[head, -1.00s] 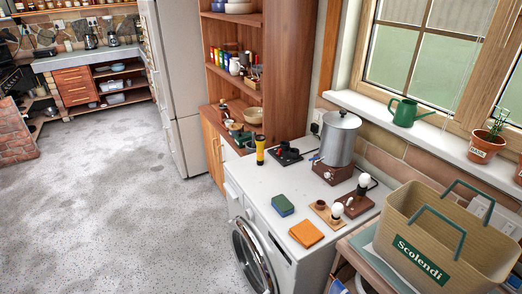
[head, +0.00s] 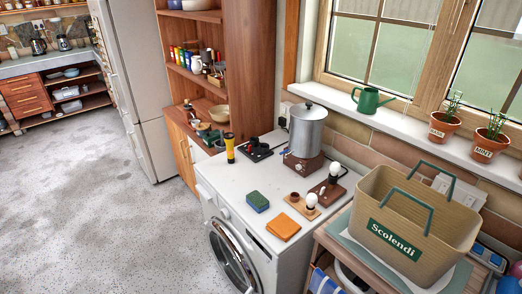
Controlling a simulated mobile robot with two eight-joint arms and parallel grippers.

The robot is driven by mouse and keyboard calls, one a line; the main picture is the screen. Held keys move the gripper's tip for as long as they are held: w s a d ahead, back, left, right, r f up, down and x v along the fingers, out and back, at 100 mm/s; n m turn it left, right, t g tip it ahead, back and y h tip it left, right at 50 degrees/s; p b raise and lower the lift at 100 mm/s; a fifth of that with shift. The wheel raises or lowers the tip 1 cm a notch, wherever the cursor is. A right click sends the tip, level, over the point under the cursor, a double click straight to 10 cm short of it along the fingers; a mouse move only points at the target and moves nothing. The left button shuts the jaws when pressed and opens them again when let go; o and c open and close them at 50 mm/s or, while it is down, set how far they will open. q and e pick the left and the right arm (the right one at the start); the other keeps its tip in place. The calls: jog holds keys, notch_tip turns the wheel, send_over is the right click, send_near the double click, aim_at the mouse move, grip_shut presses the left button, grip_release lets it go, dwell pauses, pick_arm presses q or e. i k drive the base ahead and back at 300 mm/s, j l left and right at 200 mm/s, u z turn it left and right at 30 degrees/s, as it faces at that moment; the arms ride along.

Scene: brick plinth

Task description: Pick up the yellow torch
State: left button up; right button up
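The yellow torch (head: 230,148) stands upright at the far left corner of the white worktop (head: 222,185) over the washing machine. It has a dark head and a yellow body. A black item (head: 256,149) lies just to its right. Neither of my grippers is in the head view.
A Scolendi basket (head: 400,245) stands at the right. Open floor (head: 110,215) lies to the left.

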aim_at(228, 137)
jog(key=i+j+z, duration=0.25)
jog(key=j+z, duration=0.25)
jog(key=i+j+z, duration=0.1)
jog(key=j+z, duration=0.15)
jog(key=j, duration=0.15)
jog(key=i+j+z, duration=0.1)
jog(key=j, duration=0.65)
jog(key=i+j+z, duration=0.15)
jog(key=j, duration=0.55)
jog(key=j+z, duration=0.1)
jog(key=j, duration=0.65)
jog(key=i, duration=0.05)
